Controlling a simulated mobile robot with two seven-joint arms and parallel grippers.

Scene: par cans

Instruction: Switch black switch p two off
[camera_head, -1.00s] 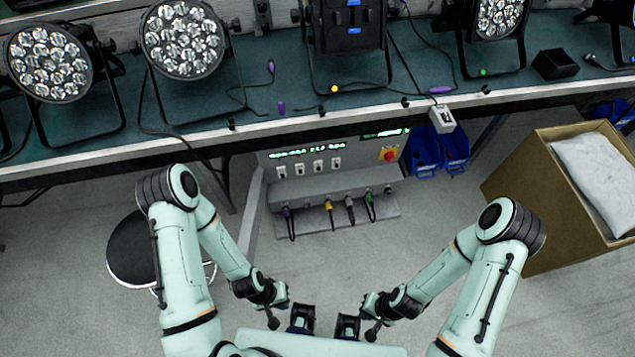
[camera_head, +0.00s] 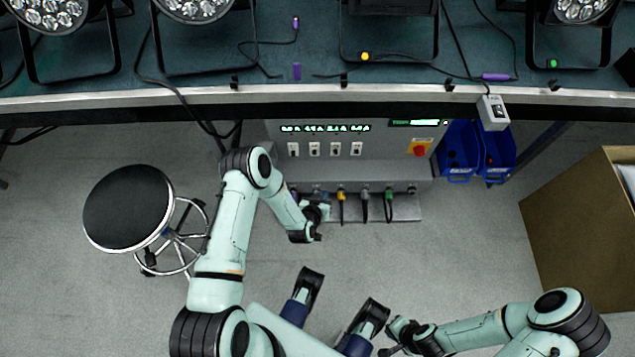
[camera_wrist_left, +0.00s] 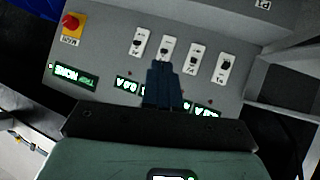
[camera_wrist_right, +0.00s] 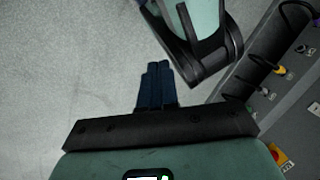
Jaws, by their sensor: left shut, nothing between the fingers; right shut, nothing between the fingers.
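The grey control panel (camera_head: 375,150) under the bench has a row of several black switches on white plates. Counted from the left, the second switch (camera_head: 314,149) appears to be P2; the labels are too small to read with certainty. In the left wrist view, which is turned round, it seems to be the third from the left (camera_wrist_left: 195,60). Its on or off position is unclear. My left gripper (camera_head: 323,210) is shut and empty below the switches; its fingertips (camera_wrist_left: 163,63) overlap the neighbouring switch in its wrist view. My right gripper (camera_wrist_right: 157,64) is shut and empty above the floor.
Green displays (camera_head: 325,128) sit above the switches and a red button (camera_head: 420,150) is at their right. Plugged cables (camera_head: 364,205) hang below. The bench edge (camera_head: 250,96) overhangs the panel. A black stool (camera_head: 127,208) stands left, a cardboard box (camera_head: 580,230) right.

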